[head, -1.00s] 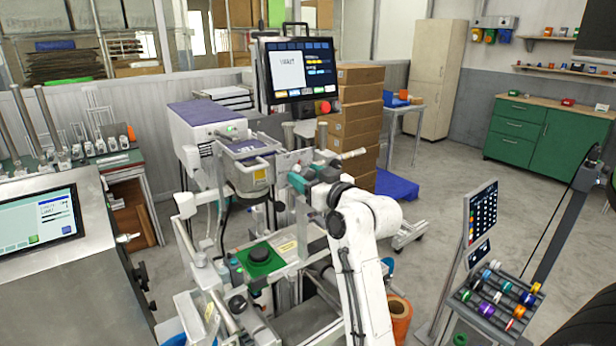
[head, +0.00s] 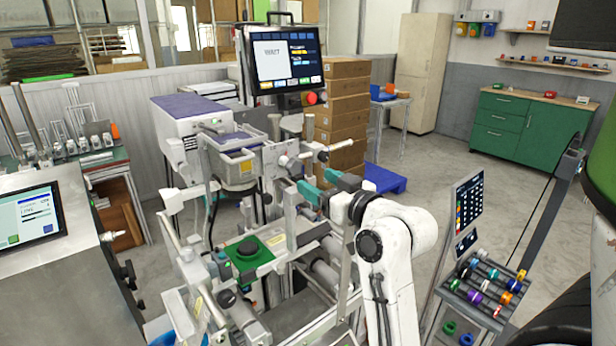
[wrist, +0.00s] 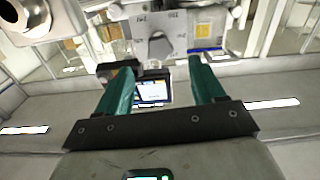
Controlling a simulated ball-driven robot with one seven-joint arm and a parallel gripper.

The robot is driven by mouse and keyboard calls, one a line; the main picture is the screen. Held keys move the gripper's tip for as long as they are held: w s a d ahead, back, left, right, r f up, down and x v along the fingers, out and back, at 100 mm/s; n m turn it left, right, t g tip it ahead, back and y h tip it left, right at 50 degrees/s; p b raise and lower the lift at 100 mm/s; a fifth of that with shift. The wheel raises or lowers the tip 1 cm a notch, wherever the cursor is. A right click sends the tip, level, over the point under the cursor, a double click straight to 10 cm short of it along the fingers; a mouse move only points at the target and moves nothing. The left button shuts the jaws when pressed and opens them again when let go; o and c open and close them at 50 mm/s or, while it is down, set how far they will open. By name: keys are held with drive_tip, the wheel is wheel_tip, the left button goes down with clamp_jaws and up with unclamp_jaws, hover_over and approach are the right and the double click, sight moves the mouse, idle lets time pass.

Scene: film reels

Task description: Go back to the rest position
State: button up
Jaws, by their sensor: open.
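My gripper (head: 313,181) shows in the head view at the end of my white arm, beside the grey machine frame (head: 290,262). Its teal fingers are apart. In the wrist view my gripper (wrist: 160,70) is open, and nothing is held between its fingers. A grey machine panel with a dark knob (wrist: 160,47) lies beyond the fingertips. I cannot tell the exact gap between the fingertips and the machine. A green square with a black round knob (head: 247,250) sits on the machine, left of my arm.
A monitor (head: 285,55) stands above the machine. Stacked cardboard boxes (head: 341,105) and a blue pallet (head: 384,179) are behind. Floor is open toward the green cabinet (head: 520,133).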

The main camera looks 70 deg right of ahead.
drive_tip(key=shift+v, duration=0.8)
